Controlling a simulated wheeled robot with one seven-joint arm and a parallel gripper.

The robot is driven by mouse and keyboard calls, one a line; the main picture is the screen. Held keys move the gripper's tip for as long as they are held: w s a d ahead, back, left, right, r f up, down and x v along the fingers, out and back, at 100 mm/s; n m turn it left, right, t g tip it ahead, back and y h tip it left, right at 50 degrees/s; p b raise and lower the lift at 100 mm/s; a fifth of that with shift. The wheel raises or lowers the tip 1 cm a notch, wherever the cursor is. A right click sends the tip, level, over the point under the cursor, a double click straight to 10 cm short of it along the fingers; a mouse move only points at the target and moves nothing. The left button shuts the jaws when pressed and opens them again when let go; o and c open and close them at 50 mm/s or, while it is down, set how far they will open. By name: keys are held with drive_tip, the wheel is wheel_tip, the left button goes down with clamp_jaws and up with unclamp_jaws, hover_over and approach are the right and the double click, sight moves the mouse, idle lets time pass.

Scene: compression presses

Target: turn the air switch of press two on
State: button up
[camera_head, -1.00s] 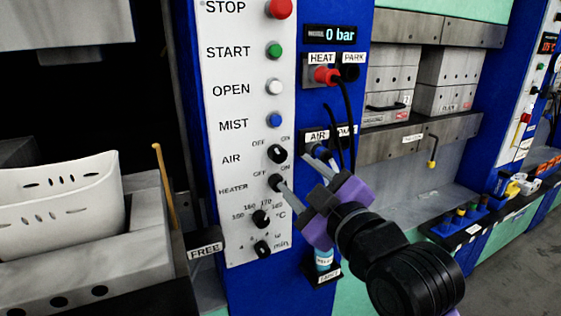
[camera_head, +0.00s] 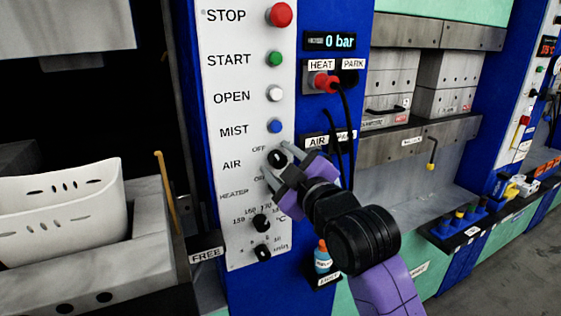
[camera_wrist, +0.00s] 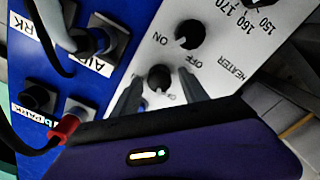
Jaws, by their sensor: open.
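The air switch (camera_head: 277,157) is a black rotary knob on the white control panel, beside the AIR label, with OFF and ON marks above it. My gripper (camera_head: 274,160) is open at the panel, its two grey fingers on either side of this knob and partly covering it and its ON mark. In the wrist view, which is turned over, the air switch (camera_wrist: 160,77) shows between the open fingers (camera_wrist: 159,87). I cannot tell whether they touch it, or clearly which way it points. The pressure display (camera_head: 331,41) reads 0 bar.
The heater knob (camera_wrist: 190,34) is close by; my gripper covers it in the head view. The mist button (camera_head: 274,126) is just above. Hose plugs in the HEAT socket (camera_head: 326,84) and black hoses hang at right. A white basket (camera_head: 62,215) stands at left.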

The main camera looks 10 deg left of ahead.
drive_tip(key=shift+c, duration=0.2)
clamp_jaws()
drive_tip(key=shift+m, duration=0.4)
drive_tip(key=m+p, duration=0.2)
drive_tip(key=m, duration=0.3)
drive_tip(key=m+p, duration=0.2)
drive_tip(key=m, duration=0.2)
drive_tip(key=shift+d, duration=0.1)
drive_tip(key=shift+w+m+p, duration=0.1)
drive_tip(key=shift+m+p, duration=0.35)
drive_tip(key=shift+m, duration=0.55)
